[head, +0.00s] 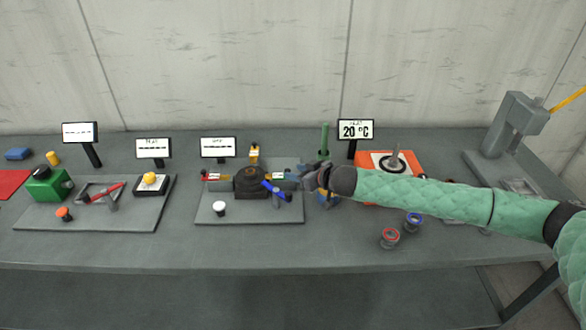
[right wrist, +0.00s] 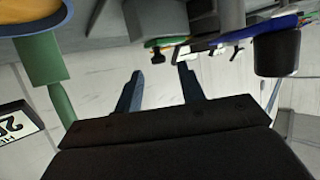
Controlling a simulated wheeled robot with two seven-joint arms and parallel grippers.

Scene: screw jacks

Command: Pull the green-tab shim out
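The green-tab shim (head: 291,176) shows as a small green end at the right side of a dark jack block (head: 250,182) on a grey plate; my right gripper partly crowds it in the head view. In the right wrist view a small green piece (right wrist: 151,43) lies beyond the fingertips, but I cannot tell for sure that it is the tab. My right gripper (head: 308,178) is just right of the tab. Its two fingers (right wrist: 160,70) stand apart in the right wrist view, with nothing seen between them. My left gripper is out of view.
A red-tab piece (head: 204,175) sits left of the block, and a blue lever (head: 276,190) in front of it. A green post (head: 324,138) and an orange plate (head: 420,160) stand near my right arm. Red (head: 390,237) and blue-rimmed (head: 414,222) cups stand in front.

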